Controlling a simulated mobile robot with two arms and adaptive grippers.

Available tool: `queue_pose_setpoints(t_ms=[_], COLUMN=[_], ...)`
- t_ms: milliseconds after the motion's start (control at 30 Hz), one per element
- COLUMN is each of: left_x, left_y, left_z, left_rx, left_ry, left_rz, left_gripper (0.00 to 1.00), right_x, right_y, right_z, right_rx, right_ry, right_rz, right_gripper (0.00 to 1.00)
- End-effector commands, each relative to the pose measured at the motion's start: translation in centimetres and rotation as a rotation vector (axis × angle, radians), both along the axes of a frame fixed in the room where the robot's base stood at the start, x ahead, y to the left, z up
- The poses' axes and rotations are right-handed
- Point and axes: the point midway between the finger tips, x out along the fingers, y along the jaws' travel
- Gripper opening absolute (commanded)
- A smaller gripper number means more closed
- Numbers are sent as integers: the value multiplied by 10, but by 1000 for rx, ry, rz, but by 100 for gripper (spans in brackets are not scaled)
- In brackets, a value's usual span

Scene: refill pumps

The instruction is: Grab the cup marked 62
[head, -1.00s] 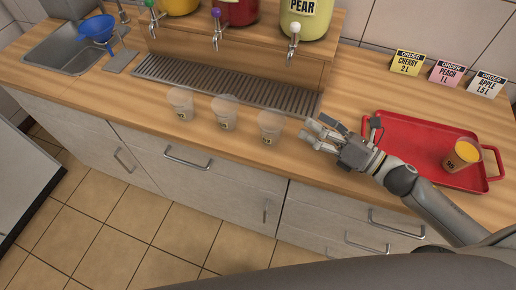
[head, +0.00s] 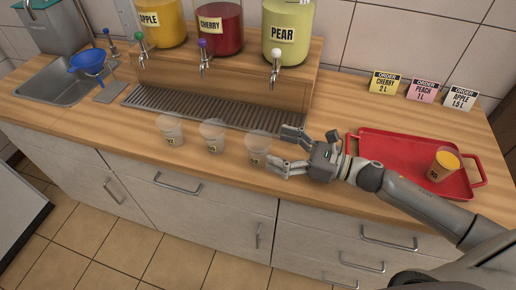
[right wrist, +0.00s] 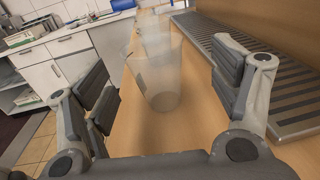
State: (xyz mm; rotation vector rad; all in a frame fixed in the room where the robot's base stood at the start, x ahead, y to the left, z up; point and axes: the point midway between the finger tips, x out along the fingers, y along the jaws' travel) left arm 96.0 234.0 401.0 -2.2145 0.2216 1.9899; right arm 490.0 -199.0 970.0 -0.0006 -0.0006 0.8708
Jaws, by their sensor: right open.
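Three clear empty cups stand upright in a row on the wooden counter: a left cup (head: 170,130), a middle cup (head: 212,136) and a right cup (head: 257,147). Each has a small dark number label, too small for me to read surely. My right gripper (head: 281,150) is open at the right cup, with its fingers pointing left. In the right wrist view, the right cup (right wrist: 158,90) stands between the open fingers of the right gripper (right wrist: 168,85), with visible gaps on both sides. The other cups line up behind it. My left gripper is out of view.
A red tray (head: 395,148) at the right holds a cup with orange contents (head: 443,165). Behind the cups are a drip grate (head: 190,108) and the dispensers' taps. Order cards stand at the back right. A sink (head: 55,78) and blue funnel (head: 88,62) are at the left.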

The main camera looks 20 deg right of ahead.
Motion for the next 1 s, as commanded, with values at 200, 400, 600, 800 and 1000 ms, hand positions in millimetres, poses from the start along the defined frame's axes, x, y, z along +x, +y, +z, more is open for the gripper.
queue_pose_setpoints(t_ms=[200, 400, 600, 800, 1000], left_x=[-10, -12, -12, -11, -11], left_y=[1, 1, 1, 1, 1], left_z=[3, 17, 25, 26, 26], left_rx=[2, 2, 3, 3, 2], left_ry=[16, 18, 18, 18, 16], left_rz=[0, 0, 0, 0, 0], left_gripper=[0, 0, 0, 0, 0], right_x=[5, 15, 28, 32, 32], right_y=[7, 27, 44, 49, 49], right_z=[0, 0, -3, -6, -6], right_rx=[1, 4, 2, 0, 0], right_ry=[1, 0, -1, 1, 1], right_rz=[1, 0, 1, 1, 1], right_gripper=[82, 82, 82, 82, 77])
